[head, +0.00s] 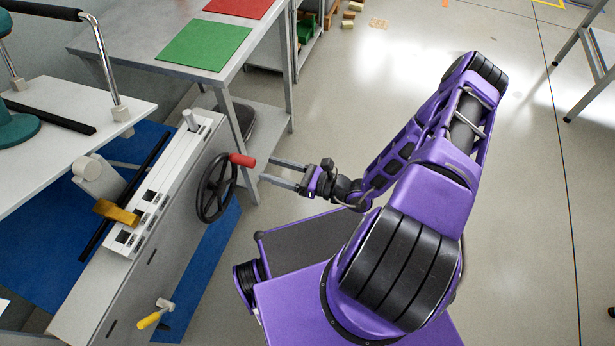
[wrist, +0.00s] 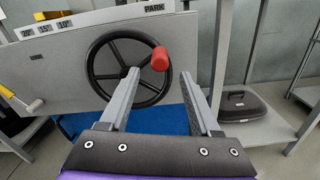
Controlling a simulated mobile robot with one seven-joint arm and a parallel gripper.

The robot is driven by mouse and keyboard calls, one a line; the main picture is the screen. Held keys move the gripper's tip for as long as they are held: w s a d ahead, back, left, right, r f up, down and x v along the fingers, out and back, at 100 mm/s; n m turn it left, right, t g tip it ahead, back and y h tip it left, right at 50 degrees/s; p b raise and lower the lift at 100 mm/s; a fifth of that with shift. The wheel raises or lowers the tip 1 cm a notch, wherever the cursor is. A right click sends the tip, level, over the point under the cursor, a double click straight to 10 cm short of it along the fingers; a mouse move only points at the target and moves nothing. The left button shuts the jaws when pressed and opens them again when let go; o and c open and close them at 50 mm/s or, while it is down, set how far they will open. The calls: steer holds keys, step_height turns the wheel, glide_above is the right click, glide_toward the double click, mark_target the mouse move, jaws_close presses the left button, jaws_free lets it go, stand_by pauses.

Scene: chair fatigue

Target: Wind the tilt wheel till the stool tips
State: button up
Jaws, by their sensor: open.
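The black tilt wheel (head: 217,188) is mounted on the side of the grey machine, with a red handle (head: 242,160) sticking out from its rim at the upper right. In the wrist view the wheel (wrist: 128,68) is straight ahead, and its red handle (wrist: 160,58) shows between the fingers. My gripper (head: 270,171) is open and empty, its fingertips a little short of the handle and apart from it. The fingers (wrist: 163,85) cover parts of the wheel's lower rim. A green stool seat or base (head: 18,132) shows partly at the left edge on the white platform.
A yellow-handled crank (head: 152,318) is lower on the machine. The panel has marks including PARK (wrist: 154,7). A grey table (head: 262,40) with green (head: 205,45) and red mats stands behind the wheel, its leg close by.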

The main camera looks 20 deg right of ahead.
steer(key=v, duration=0.9)
steer(key=shift+s+d, duration=0.15)
